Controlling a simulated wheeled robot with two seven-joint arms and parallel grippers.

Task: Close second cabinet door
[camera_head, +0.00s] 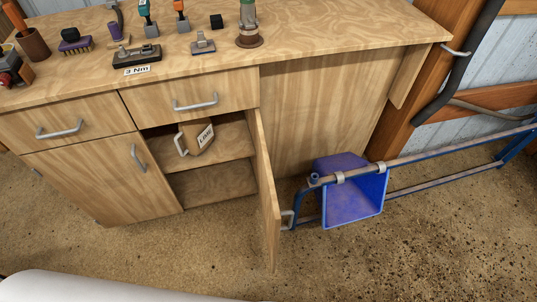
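The wooden cabinet (290,110) stands under the workbench top. Its right door (266,200) is swung wide open toward me, seen nearly edge-on, with a grey handle (288,219) on its right-hand face. The left door (95,177) is shut and has a grey handle (138,158). Behind the open door, the compartment (208,185) shows a shelf with a mug (197,137) marked with a label. My grippers are not in view.
A blue bin (350,190) hangs on a blue metal rail (430,155) just right of the open door. Two shut drawers (205,93) sit above the doors. Tools and a torque label (137,70) lie on the benchtop. The floor (180,245) in front is clear.

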